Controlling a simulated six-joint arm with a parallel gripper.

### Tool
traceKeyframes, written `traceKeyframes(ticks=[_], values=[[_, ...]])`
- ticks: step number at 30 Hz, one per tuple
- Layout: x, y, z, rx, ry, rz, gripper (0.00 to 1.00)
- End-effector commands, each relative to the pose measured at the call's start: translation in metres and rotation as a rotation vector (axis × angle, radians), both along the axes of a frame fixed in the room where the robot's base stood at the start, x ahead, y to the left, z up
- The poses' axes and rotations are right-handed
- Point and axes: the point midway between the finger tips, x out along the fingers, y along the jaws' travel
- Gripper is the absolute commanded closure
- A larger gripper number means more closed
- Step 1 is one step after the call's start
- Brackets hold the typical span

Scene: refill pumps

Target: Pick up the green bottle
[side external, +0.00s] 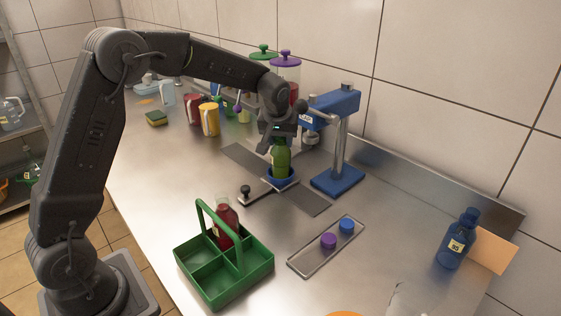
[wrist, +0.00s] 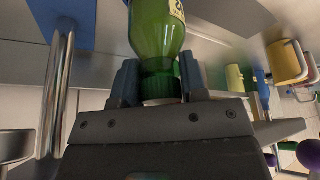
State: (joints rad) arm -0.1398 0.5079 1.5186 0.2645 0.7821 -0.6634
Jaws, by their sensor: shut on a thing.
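The green bottle (side external: 281,160) stands upright at the blue holder (side external: 279,177) in the middle of the counter. Whether its base rests in the holder or just above it I cannot tell. My gripper (side external: 279,136) is above the bottle, pointing down, shut on its upper end. In the wrist view the green bottle (wrist: 157,32) has a pale label, and the jaws of my gripper (wrist: 159,82) close on both sides of its neck and cap.
A blue press stand (side external: 338,184) is close on the right. A green crate (side external: 224,262) with a red bottle (side external: 227,224) is in front. A tray (side external: 327,246) holds purple and blue caps. A blue bottle (side external: 457,240) stands far right. Mugs (side external: 209,119) and jars stand behind.

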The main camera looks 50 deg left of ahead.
Motion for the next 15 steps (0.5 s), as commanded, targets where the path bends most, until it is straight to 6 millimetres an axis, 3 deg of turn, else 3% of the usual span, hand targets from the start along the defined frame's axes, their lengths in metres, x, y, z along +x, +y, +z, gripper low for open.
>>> traceKeyframes(ticks=[15], values=[[-0.0005, 0.0001, 0.0026, 0.000, 0.006, 0.000, 1.00]])
